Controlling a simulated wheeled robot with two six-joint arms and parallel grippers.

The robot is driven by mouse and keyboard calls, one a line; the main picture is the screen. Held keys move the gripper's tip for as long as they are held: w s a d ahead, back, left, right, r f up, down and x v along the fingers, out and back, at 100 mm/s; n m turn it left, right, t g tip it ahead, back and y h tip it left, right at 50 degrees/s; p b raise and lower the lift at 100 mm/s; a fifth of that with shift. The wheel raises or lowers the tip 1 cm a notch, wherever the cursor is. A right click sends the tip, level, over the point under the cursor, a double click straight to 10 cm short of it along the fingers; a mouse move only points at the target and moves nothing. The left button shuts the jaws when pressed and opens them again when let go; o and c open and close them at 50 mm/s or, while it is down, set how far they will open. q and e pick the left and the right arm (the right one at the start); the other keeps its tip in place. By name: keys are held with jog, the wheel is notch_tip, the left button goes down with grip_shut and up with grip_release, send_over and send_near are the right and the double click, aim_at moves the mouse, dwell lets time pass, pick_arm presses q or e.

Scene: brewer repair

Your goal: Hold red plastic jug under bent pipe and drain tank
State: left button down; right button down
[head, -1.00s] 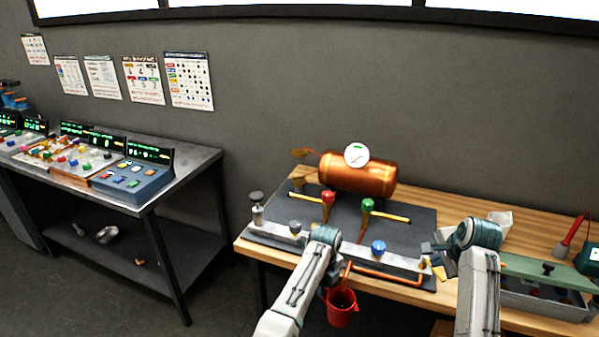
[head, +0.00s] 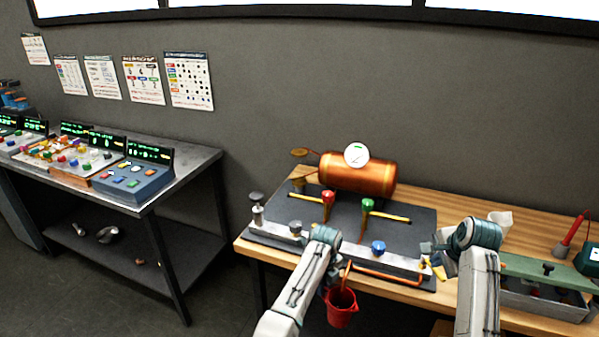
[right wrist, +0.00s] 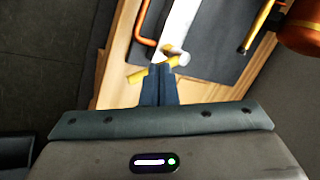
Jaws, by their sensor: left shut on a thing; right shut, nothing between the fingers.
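The red plastic jug (head: 342,308) hangs in front of the table's front edge, below the bent copper pipe (head: 385,281). My left gripper (head: 333,287) is shut on the jug; its fingertips are mostly hidden behind my arm. The copper tank (head: 357,174) with a round white gauge (head: 356,155) lies at the back of the dark mat. A red-handled valve (head: 328,198) and a green-handled valve (head: 367,205) stand in front of it. My right gripper (head: 434,248) is shut and empty near a yellow piece (head: 438,270). It also shows in the right wrist view (right wrist: 160,70). I cannot see inside the jug.
A blue knob (head: 378,247) sits on the pale metal rail (head: 402,262). A green-lidded tray (head: 545,270) and a red tool (head: 570,235) are on the right of the wooden table. A metal bench (head: 180,175) with control panels stands at left.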

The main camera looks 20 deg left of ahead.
aim_at(440, 273)
jog(key=shift+f, duration=2.35)
jog(key=shift+w+d, duration=0.2)
jog(key=shift+d, duration=0.5)
jog(key=shift+w+d, duration=0.3)
jog(key=shift+d, duration=0.2)
